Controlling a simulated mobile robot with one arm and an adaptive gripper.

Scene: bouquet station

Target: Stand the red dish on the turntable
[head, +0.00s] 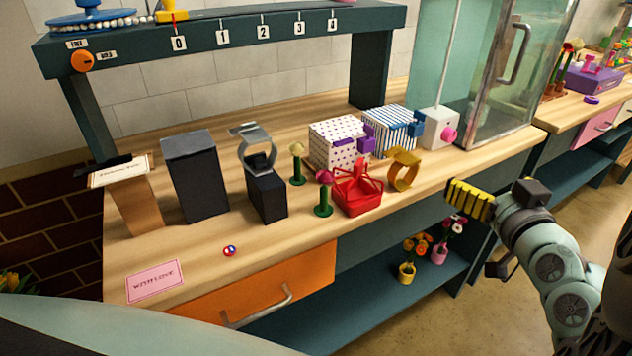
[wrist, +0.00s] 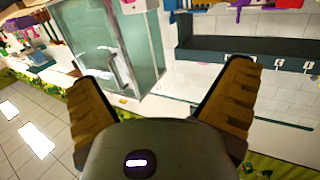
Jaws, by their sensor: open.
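The red dish (head: 357,192), a square basket-like piece with a red upright part, stands on the wooden bench near its front edge. A blue disc that looks like the turntable (head: 80,24) sits at the upper left on the dark raised shelf, partly cut off by the picture's edge. My gripper (head: 470,200) is in front of the bench, right of the dish and apart from it. In the wrist view my gripper (wrist: 163,95) has its two yellow-brown fingers spread wide with nothing between them. I cannot make out the dish in the wrist view.
Green-stemmed pieces (head: 323,195) and a mustard ring stand (head: 404,169) flank the dish. Dark blocks (head: 195,177), a dotted box (head: 338,143) and a striped box (head: 389,132) stand nearby. A glass cabinet (head: 470,70) is at the right. The shelf's legs (head: 370,70) rise behind. The bench's front left is mostly clear.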

